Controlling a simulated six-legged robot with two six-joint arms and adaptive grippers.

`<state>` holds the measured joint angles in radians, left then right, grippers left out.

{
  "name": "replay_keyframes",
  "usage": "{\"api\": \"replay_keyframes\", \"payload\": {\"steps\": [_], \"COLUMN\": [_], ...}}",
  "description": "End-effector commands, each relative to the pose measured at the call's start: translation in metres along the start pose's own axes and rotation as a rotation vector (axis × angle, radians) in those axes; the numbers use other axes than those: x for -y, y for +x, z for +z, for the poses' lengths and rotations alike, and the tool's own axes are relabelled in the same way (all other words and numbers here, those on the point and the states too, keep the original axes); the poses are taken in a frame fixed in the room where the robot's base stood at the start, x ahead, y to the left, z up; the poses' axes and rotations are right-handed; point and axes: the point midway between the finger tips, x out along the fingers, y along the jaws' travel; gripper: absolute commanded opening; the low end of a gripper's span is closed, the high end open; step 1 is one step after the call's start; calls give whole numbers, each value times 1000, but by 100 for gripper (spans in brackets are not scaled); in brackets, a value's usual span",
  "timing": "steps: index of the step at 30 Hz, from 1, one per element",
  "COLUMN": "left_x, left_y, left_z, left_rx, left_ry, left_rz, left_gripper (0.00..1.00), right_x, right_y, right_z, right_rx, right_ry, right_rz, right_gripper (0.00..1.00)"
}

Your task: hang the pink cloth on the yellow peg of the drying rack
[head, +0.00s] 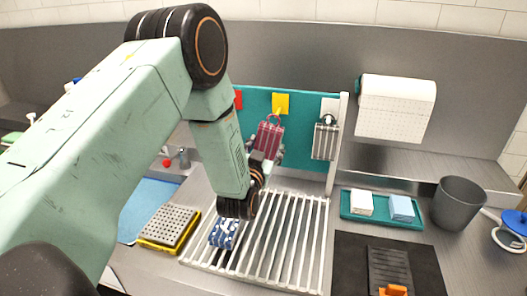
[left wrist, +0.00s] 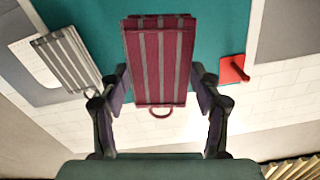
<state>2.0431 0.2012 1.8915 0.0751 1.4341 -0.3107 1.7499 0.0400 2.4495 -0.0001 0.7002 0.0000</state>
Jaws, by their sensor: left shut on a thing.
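The pink cloth (head: 268,139), dark pink with pale stripes, hangs in my left gripper (head: 265,157), in front of the teal board of the drying rack (head: 255,98). Its loop is at the top, close below the yellow peg (head: 280,104); I cannot tell whether they touch. In the left wrist view, which looks upside down, the cloth (left wrist: 158,60) is between the fingers of the left gripper (left wrist: 160,80), with its loop (left wrist: 159,111) at the bottom. The yellow peg cannot be made out there. My right gripper is not in view.
A grey striped cloth (head: 324,141) hangs at the white peg (head: 330,106). The red peg (head: 238,99) is to the left. A blue dotted cloth (head: 222,234) lies on the slatted draining rack (head: 285,235). A paper roll (head: 396,106) and a grey cup (head: 458,204) are right.

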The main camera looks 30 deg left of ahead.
Motion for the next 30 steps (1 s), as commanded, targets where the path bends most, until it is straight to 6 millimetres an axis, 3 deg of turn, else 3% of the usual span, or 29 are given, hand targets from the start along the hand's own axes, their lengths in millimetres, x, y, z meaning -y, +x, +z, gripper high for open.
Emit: {"api": "replay_keyframes", "payload": {"steps": [30], "left_x": [0], "left_y": [53], "left_z": [4], "left_rx": [-1], "left_ry": [0], "left_rz": [-1], "left_gripper": [38], "right_x": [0], "right_y": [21], "right_z": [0], "right_rx": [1], "right_ry": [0], "right_rz": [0], "right_gripper": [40]}}
